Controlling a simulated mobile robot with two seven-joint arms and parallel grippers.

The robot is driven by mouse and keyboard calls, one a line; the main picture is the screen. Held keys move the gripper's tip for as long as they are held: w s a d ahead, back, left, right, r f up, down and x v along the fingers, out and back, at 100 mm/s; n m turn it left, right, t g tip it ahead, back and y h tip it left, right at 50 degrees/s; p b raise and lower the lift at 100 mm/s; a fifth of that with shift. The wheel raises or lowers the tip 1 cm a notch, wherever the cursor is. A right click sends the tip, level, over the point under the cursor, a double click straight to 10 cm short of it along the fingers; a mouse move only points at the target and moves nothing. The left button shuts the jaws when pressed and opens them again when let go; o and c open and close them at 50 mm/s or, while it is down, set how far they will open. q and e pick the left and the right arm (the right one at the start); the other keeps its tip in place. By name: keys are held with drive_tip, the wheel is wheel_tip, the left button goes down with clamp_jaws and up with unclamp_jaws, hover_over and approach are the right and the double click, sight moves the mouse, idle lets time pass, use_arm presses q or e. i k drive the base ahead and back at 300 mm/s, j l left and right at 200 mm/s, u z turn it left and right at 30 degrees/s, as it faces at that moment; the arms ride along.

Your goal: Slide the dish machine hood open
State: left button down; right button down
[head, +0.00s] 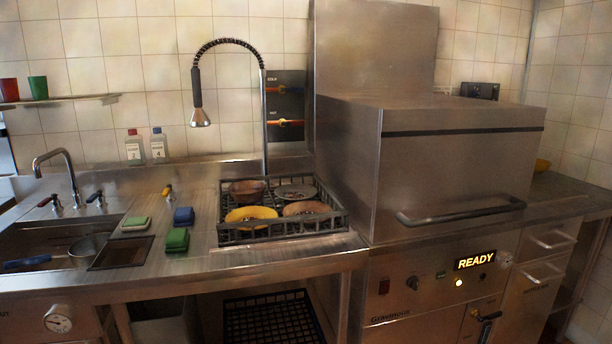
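The dish machine hood (460,170) is a large stainless steel box at the right of the head view. It is down, resting on the machine's front panel. A dark bar handle (460,214) runs along the lower part of its front face. Below it, the panel carries a lit display (475,260) reading READY, with a small yellow light under it. The inside of the machine is hidden by the hood. Neither of my grippers is in view.
A black dish rack (282,235) with several dishes sits on the counter left of the hood. A spray faucet (200,115) hangs behind it. Sponges (177,240), a sink (40,245) and a pan (88,248) are further left. The space before the hood looks clear.

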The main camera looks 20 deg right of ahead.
sight(404, 166)
drive_tip(key=z, duration=1.65)
drive_tip(key=i+l+u, duration=0.1)
drive_tip(key=i, duration=0.4)
drive_tip(key=i+l+u, duration=0.1)
drive_tip(key=i+l, duration=0.15)
drive_tip(key=i, duration=0.2)
drive_tip(key=i+l+u, duration=0.1)
drive_tip(key=i+l, duration=0.15)
drive_tip(key=i, duration=0.2)
